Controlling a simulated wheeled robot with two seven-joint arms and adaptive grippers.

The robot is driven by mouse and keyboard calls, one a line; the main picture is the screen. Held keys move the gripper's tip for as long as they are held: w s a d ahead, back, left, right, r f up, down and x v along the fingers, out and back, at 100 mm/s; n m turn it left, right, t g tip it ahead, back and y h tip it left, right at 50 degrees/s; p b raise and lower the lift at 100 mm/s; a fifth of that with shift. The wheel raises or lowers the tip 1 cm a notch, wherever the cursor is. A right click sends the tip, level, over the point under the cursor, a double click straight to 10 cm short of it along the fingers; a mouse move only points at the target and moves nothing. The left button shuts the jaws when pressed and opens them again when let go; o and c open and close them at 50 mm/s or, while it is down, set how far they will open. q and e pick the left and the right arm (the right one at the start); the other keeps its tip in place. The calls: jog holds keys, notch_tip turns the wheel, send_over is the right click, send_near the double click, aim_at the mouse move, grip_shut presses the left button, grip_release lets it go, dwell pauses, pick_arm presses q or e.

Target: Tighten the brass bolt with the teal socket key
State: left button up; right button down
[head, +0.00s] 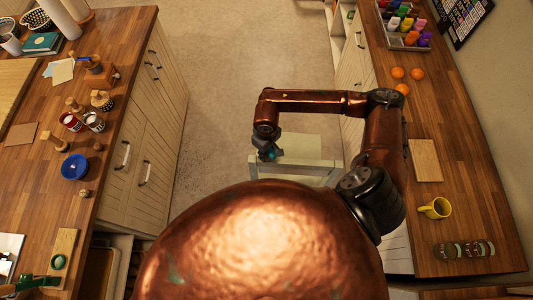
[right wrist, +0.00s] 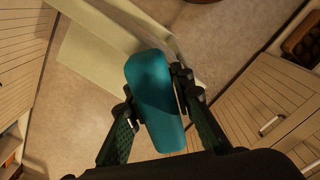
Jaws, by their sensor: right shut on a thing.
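The teal socket key (right wrist: 155,105) is between the fingers of my right gripper (right wrist: 158,98) in the right wrist view. The gripper is shut on it, and one finger lies along each side. In the head view my right gripper (head: 267,150) hangs over the floor between the two counters, with a little teal showing at its tip. I cannot make out the brass bolt in either view. My left gripper is not in view.
The left counter (head: 125,50) holds several jars and wooden pieces, a blue bowl (head: 75,167) and a green tool (head: 35,284). The right counter (head: 445,120) holds oranges, a wooden board (head: 424,160) and a yellow mug (head: 436,208). A pale stool (head: 302,147) stands by my right gripper.

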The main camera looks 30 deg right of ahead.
aim_at(267, 153)
jog(key=shift+r, duration=0.3)
jog(key=shift+r+p, duration=0.3)
jog(key=shift+r, duration=0.45)
jog(key=shift+r, duration=0.3)
jog(key=shift+r, duration=0.3)
